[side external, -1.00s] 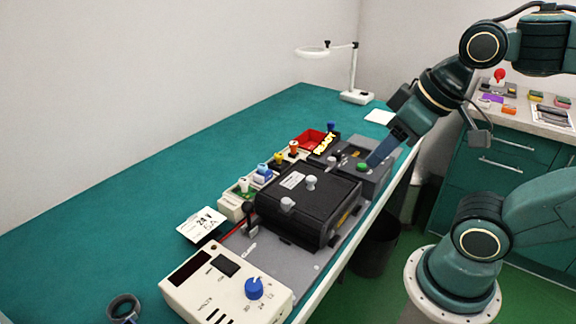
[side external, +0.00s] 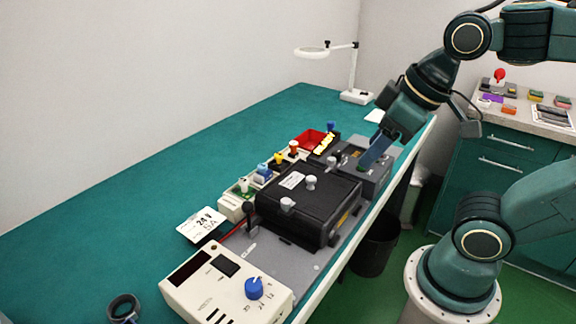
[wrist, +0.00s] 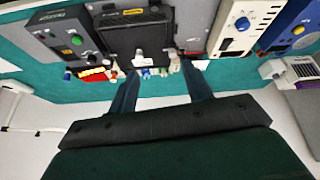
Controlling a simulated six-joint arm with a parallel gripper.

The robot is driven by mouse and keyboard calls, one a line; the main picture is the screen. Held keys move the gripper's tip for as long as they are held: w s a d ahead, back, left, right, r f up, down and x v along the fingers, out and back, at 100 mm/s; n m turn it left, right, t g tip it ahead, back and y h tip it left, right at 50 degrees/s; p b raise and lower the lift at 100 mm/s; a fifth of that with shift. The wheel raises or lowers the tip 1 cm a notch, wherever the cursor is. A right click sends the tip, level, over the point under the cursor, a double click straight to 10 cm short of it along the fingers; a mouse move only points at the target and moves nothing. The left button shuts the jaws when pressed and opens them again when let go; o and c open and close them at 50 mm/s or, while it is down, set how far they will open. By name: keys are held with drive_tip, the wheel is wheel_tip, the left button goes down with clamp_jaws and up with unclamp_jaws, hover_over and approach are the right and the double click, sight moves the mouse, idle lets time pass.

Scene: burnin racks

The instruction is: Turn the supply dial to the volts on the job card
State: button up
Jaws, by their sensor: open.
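The supply (side external: 205,297) is a cream box at the front of the bench, with a dark display and a blue dial (side external: 254,288). The dial's setting is too small to read surely. In the wrist view, the supply (wrist: 232,42) and its blue dial (wrist: 242,23) are at upper right. The job card (side external: 202,224) is white, reads 24 V, and lies behind the supply. My gripper (side external: 366,163) is open and empty, over the grey unit at the far end of the rack, well away from the dial. Its two fingers (wrist: 160,72) stand apart in the wrist view.
A black lidded box (side external: 305,205) stands between my gripper and the supply. Coloured parts and a red bin (side external: 312,139) line its far side. A blue unit (wrist: 290,25) shows beyond the supply. The bench's left is clear.

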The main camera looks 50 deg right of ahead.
drive_tip(key=w+a+n+g, duration=0.3)
drive_tip(key=w+a+n, duration=0.3)
drive_tip(key=a+n, duration=0.3)
drive_tip(key=n+g, duration=0.2)
drive_tip(key=n, duration=0.7)
hover_over(254, 284)
wheel_tip(254, 284, down, 4)
drive_tip(key=shift+s+f, duration=0.15)
drive_tip(key=shift+s, duration=0.2)
drive_tip(key=shift+f, duration=0.1)
drive_tip(key=shift+w+f, duration=0.2)
drive_tip(key=shift+f, duration=3.2)
drive_tip(key=shift+w+f, duration=0.15)
drive_tip(key=shift+f, duration=3.2)
drive_tip(key=c, duration=1)
